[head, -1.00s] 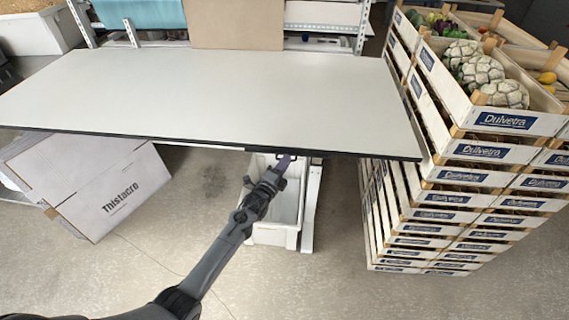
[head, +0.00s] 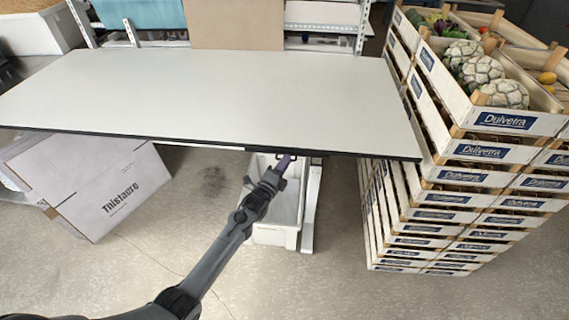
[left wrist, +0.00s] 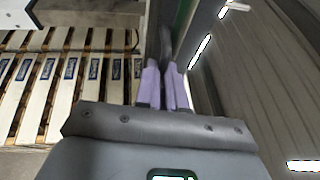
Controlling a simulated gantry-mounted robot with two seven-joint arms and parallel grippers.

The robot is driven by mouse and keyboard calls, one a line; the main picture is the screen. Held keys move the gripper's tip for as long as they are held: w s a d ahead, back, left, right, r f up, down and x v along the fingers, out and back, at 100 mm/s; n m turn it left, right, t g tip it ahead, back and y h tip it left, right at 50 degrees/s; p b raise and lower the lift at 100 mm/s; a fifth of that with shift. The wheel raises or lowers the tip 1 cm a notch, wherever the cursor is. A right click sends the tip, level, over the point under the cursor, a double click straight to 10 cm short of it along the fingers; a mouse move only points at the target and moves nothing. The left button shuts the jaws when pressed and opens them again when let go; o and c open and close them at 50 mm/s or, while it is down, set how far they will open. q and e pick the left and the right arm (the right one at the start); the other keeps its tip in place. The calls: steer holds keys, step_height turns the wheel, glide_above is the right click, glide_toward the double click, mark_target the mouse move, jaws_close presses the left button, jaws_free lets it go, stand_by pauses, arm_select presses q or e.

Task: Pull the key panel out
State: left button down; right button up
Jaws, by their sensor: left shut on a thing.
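My left gripper (head: 285,160) is at the front edge of the white table (head: 210,95), just below its dark rim. In the left wrist view its two lavender fingers (left wrist: 167,88) are close together, shut on a dark, narrow handle-like part (left wrist: 166,45). A dark strip (head: 265,151) shows under the table edge beside the gripper; it may be the front of the key panel. The panel's body is hidden under the tabletop. My right gripper is not in view.
A stack of crates (head: 465,177) stands close to the right of the table. A white bin (head: 275,233) is below the gripper, next to a table leg (head: 311,205). A cardboard box (head: 105,195) sits at the left. The floor in front is clear.

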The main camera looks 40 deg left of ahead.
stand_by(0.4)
arm_select(q)
steer(key=s+d+p, duration=0.4)
steer(key=s+p, duration=0.1)
steer(key=s, duration=0.2)
steer(key=shift+d+p, duration=0.2)
steer(key=shift+p, duration=0.2)
steer(key=c, duration=1.2)
jaws_free()
steer(key=shift+c, duration=0.2)
steer(key=shift+s, duration=0.1)
